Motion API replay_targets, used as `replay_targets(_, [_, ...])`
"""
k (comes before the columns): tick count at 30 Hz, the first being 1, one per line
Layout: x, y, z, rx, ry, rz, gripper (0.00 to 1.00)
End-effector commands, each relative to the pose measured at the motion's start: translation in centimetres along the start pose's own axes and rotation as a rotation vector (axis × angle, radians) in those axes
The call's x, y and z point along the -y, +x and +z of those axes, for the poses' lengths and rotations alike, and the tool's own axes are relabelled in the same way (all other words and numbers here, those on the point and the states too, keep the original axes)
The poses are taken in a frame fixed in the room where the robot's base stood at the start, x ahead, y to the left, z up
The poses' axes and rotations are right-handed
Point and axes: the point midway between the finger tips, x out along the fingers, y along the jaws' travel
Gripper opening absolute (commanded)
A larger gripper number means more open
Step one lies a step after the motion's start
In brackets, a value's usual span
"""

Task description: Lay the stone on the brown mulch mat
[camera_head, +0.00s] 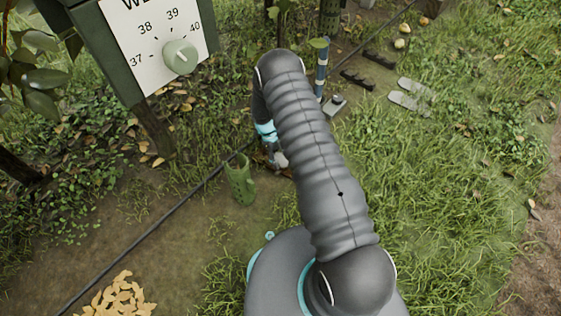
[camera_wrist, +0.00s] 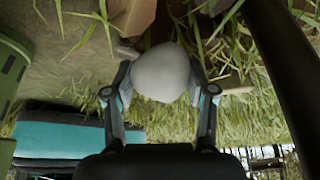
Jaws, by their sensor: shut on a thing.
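The stone (camera_wrist: 161,73) is pale grey, smooth and rounded. In the wrist view it sits between the two fingers of my gripper (camera_wrist: 160,85), which is shut on it. In the head view my gripper (camera_head: 272,150) hangs low near the ground beyond the green jug, largely hidden by my arm, and a pale bit of the stone (camera_head: 281,160) shows beside it. Brown pieces (camera_wrist: 132,15) show just beyond the stone at the top of the wrist view; I cannot tell whether they belong to the mulch mat. No mat is clearly visible in the head view.
A green jug (camera_head: 240,180) stands close to the gripper. A black hose (camera_head: 150,232) crosses the soil. A dial board (camera_head: 160,45) stands at upper left, a leaf pile (camera_head: 115,298) lies at lower left. A striped post (camera_head: 321,68) and dark trays (camera_head: 357,79) stand further back. Grass fills the right.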

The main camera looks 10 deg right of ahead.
Motion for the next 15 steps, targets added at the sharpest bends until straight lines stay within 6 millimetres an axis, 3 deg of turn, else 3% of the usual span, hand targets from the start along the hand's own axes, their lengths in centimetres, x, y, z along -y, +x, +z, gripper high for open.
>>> replay_targets(3, [0.0,1.39,0.56,-0.001,0.0,0.0,0.0])
replay_targets(15, [0.01,1.79,0.76,0.0,0.0,0.0,0.0])
